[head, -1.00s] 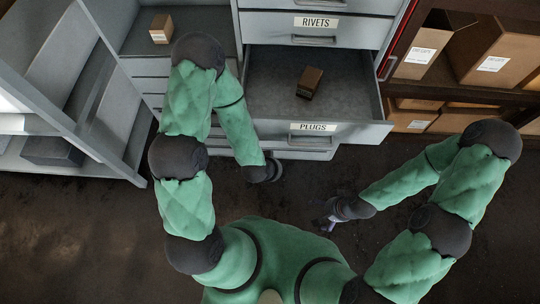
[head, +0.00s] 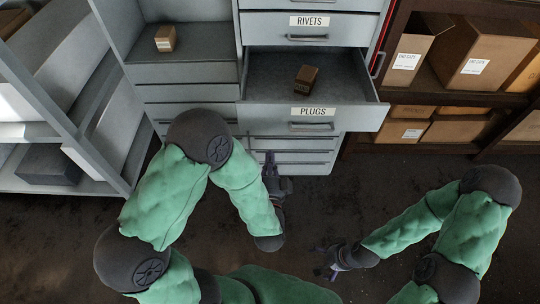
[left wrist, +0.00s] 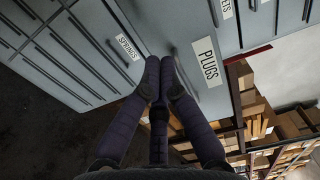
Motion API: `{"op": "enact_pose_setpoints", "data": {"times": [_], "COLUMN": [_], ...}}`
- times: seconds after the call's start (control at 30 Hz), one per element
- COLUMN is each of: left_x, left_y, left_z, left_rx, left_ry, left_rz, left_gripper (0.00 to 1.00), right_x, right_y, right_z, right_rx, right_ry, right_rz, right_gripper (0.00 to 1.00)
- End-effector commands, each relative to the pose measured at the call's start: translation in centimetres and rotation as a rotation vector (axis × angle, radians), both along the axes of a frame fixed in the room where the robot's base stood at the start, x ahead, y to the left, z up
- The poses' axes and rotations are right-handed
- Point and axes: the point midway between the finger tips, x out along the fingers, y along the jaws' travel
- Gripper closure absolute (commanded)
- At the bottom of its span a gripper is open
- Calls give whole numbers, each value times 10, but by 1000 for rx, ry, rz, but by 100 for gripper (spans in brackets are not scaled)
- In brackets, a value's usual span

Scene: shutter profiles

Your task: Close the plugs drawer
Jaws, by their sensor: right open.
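The plugs drawer (head: 345,117) is pulled out of the grey cabinet, with a small brown box (head: 306,78) inside. Its front, labelled PLUGS, also shows in the left wrist view (left wrist: 199,88). My left gripper (head: 270,157) is below and left of the drawer's handle (head: 312,127) in the head view. In the left wrist view its fingers (left wrist: 160,62) are together at the tips with nothing visible between them, near the drawer front's lower left. I cannot tell whether they touch it. My right gripper (head: 320,262) is open and empty, low over the floor.
The rivets drawer (head: 335,31) above is shut. A springs drawer label (left wrist: 128,46) shows beside the fingers. A brown shelf with cardboard boxes (head: 480,60) stands at the right, a grey rack (head: 70,125) at the left. The floor before the cabinet is dark and clear.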

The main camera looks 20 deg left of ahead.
Motion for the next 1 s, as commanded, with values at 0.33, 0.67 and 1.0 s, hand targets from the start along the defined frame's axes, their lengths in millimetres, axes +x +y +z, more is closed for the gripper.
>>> {"op": "enact_pose_setpoints", "data": {"times": [0.33,0.67,1.0], "left_x": [61,107,117], "left_y": [21,35,38], "left_z": [-2,-2,-1], "left_rx": [-3,-3,-3], "left_ry": [-2,0,1], "left_rz": [4,0,-2], "left_gripper": [100,100,100], "right_x": [0,0,0], "right_y": [0,0,0], "right_z": [-20,-35,-37], "right_rx": [0,0,0], "right_ry": [0,1,1], "right_rz": [0,0,0], "right_gripper": [0,0,0]}}
